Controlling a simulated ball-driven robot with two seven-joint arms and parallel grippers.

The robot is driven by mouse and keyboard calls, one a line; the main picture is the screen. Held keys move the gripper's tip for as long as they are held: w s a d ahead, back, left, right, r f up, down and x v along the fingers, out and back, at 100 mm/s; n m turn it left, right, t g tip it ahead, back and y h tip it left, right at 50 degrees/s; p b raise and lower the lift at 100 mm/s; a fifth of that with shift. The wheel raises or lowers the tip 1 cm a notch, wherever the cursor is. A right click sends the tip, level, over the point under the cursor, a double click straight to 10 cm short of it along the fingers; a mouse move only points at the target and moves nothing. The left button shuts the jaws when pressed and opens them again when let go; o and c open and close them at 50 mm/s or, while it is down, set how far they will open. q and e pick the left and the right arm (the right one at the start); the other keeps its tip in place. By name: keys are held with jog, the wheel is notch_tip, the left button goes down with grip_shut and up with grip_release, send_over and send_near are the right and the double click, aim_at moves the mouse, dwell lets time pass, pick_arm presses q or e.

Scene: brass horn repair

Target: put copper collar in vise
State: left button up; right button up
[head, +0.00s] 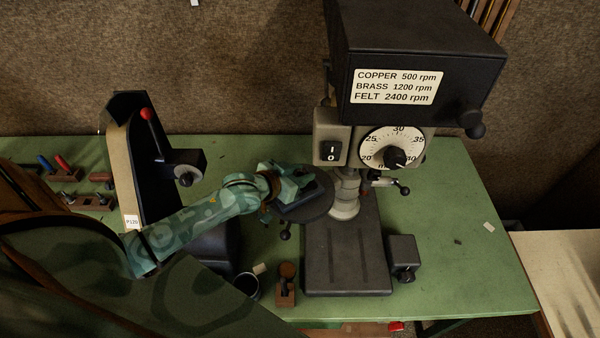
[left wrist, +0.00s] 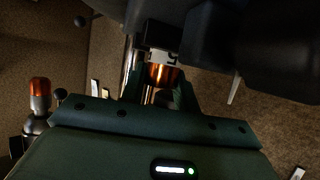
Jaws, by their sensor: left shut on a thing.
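The copper collar (left wrist: 165,74) shows in the left wrist view as a shiny copper-coloured band between my left gripper's fingers. My left gripper (left wrist: 160,88) is shut on it. In the head view my left gripper (head: 298,181) is over the dark round table of the drill press, and the collar cannot be made out there. A dark block lies close by the fingers, partly hidden by the gripper; I cannot tell for sure that it is the vise. In the left wrist view a pale, dark-marked part is just beyond the collar. Whether the collar touches it is unclear.
The drill press head (head: 410,70) stands above and right of my left gripper. A belt sander (head: 128,165) stands left, behind my left arm. A dark cup (head: 247,285) and a small wooden piece (head: 286,285) are at the bench's front. The green bench (head: 465,215) is mostly clear at right.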

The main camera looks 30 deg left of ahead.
pick_arm(q)
jog(key=o, duration=1.1)
jog(key=shift+f, duration=0.1)
jog(key=shift+c, duration=0.2)
jog(key=shift+s, duration=0.1)
jog(key=v, duration=1.2)
jog(key=shift+a, duration=0.1)
